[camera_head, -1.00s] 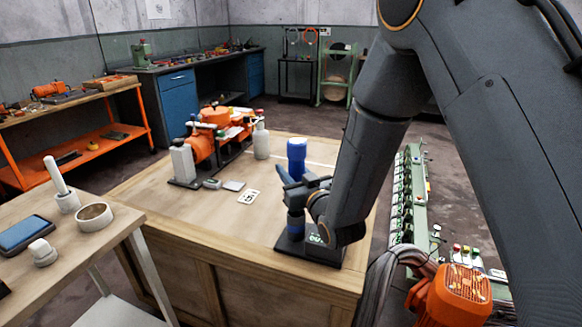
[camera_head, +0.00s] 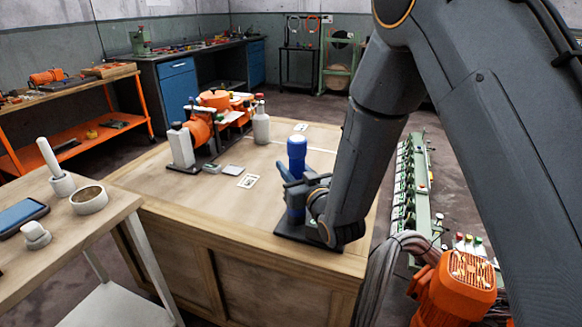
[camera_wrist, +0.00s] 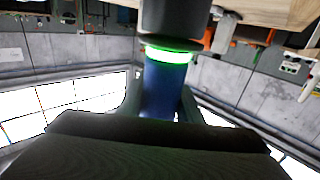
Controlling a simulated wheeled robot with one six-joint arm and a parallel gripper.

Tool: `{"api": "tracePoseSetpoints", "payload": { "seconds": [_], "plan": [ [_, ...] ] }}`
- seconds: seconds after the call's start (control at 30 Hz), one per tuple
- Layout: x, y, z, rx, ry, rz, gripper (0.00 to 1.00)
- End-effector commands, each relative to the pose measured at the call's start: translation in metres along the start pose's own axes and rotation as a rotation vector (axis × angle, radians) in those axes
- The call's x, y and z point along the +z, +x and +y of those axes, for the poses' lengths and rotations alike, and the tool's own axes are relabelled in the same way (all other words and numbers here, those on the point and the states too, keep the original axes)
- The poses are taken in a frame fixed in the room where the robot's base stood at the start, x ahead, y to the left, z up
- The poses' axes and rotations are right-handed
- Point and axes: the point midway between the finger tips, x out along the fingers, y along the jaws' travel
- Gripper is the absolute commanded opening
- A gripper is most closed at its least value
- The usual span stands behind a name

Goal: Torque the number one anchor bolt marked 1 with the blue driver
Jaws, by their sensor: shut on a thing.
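My gripper (camera_head: 297,187) is shut on the blue driver (camera_head: 296,147), which stands upright near the right front of the wooden table. The driver's blue top rises above the jaws, and a blue lower part shows below them. A black base plate (camera_head: 286,231) lies under it; whether the driver touches it I cannot tell. In the wrist view the blue driver (camera_wrist: 164,88) shows between the jaws (camera_wrist: 160,112), with a lit green ring and a dark cylinder above. The orange pump assembly (camera_head: 200,132) stands at the back left of the table. No bolt or mark 1 is readable.
A white bottle (camera_head: 261,124) stands beside the pump; a card (camera_head: 248,181) and a small grey block (camera_head: 233,170) lie mid-table. The left bench holds a ring (camera_head: 88,201) and tablet (camera_head: 22,216). An orange motor (camera_head: 456,285) and cables are right of the table.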

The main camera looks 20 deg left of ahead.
Motion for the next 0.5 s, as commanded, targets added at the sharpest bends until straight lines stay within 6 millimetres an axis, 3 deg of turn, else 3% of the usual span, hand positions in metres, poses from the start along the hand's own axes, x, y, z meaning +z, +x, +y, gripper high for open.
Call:
{"api": "tracePoseSetpoints", "payload": {
  "seconds": [0.5],
  "plan": [
    [0.0017,0.0006,0.0001,0.000,0.000,0.004,0.00]
  ]
}}
